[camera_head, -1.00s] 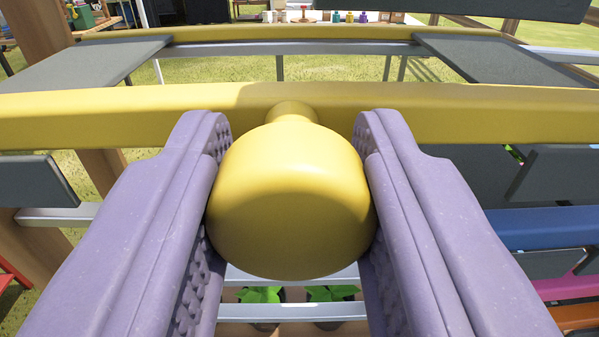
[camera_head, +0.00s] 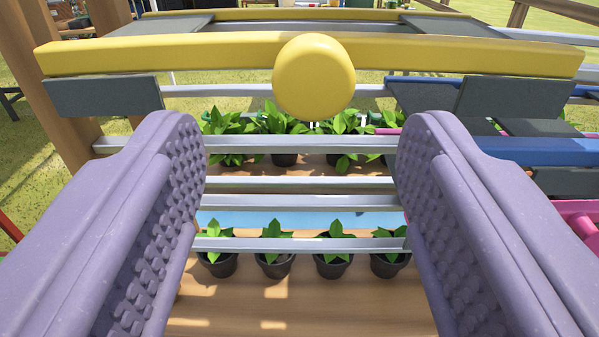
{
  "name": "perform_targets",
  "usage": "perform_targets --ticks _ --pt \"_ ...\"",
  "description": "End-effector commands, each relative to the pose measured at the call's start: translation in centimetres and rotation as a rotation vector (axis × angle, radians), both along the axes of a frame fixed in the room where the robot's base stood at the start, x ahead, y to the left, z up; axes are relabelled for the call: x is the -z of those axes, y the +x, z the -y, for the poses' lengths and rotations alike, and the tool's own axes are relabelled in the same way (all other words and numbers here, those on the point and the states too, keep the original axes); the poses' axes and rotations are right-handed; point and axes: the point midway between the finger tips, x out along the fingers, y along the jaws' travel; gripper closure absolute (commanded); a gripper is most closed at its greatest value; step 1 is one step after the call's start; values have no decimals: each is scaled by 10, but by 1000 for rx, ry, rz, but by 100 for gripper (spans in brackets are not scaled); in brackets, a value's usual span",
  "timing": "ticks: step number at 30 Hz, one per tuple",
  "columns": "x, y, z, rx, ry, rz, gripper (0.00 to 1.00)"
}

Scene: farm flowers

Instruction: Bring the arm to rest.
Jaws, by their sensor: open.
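My gripper (camera_head: 300,180) shows as two purple textured fingers, one at each side of the picture. They are wide apart with nothing between them. A round yellow knob (camera_head: 314,77) on a yellow drawer front (camera_head: 160,56) is ahead of the fingertips and above the gap. The fingers are clear of the knob.
Grey metal rails (camera_head: 300,144) cross the view below the yellow front. Potted green plants (camera_head: 275,258) stand on wooden boards (camera_head: 260,300) beneath. Blue (camera_head: 545,151) and pink (camera_head: 580,212) fronts are at the right. A wooden post (camera_head: 62,95) stands at the left, with grass behind.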

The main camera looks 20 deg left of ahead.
Motion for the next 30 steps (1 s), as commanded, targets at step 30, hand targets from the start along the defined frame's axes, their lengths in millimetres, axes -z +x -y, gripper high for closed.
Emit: perform_targets --ticks 30 --pt "-340 -6 59 269 -57 -173 36"
